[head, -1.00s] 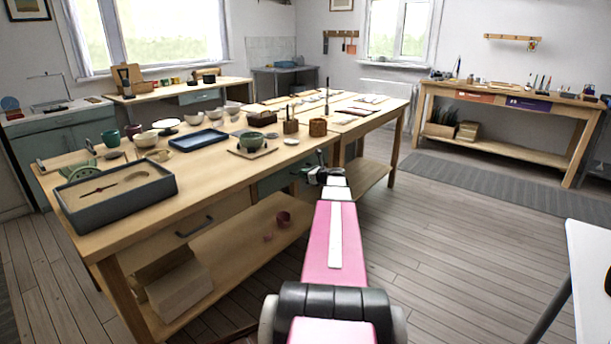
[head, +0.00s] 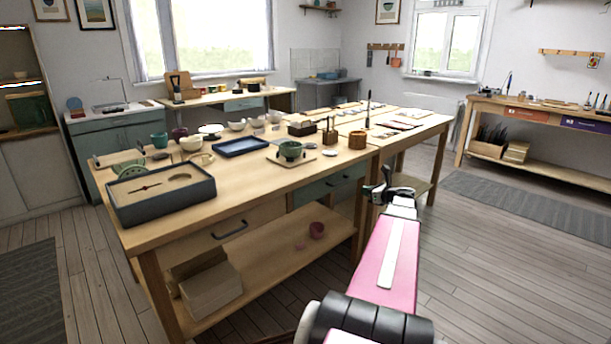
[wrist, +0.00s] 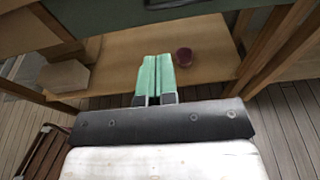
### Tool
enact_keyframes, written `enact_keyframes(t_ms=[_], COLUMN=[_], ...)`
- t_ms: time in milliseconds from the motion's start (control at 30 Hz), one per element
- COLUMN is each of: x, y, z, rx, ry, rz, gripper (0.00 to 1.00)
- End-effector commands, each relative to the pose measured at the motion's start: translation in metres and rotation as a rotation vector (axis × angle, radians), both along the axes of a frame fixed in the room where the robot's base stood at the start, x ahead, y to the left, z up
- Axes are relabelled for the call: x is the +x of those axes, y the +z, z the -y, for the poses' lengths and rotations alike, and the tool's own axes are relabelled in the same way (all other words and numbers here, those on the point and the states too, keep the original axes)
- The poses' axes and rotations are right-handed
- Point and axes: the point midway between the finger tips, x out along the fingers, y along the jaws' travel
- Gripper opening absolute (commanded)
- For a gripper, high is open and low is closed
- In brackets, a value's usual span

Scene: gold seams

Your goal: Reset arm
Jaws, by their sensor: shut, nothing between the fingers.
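My gripper (wrist: 157,75) shows in the wrist view with its two green fingers side by side, shut and empty. It points toward the lower shelf (wrist: 115,70) of the long wooden worktable. In the head view my pink arm reaches forward from the bottom right, and the gripper end (head: 385,185) is in front of the worktable (head: 270,180), partly hidden by the arm's own links. A small dark red pot (wrist: 184,57) rests on the lower shelf beyond the fingertips; it also shows in the head view (head: 317,230).
Cardboard boxes (head: 212,290) sit on the lower shelf. A side bench (head: 545,115) stands at right. Wooden floor (head: 480,260) is clear between.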

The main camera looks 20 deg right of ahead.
Motion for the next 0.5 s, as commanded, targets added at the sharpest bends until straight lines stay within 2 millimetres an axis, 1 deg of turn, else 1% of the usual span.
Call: enact_keyframes(t_ms=[100, 167, 267, 367, 400, 467, 500], x=[0.0, 0.001, 0.004, 0.007, 0.008, 0.008, 0.008], y=[-0.001, -0.003, -0.011, -0.026, -0.033, -0.043, -0.05], z=[-0.002, -0.008, -0.031, -0.068, -0.085, -0.11, -0.126], rx=[-0.004, -0.021, -0.09, -0.209, -0.266, -0.354, -0.411], ry=[0.004, 0.016, 0.065, 0.153, 0.196, 0.264, 0.311], rz=[-0.001, -0.004, -0.02, -0.041, -0.049, -0.059, -0.063], gripper=[0.0, 0.0, 0.0, 0.0, 0.0, 0.0, 0.0])
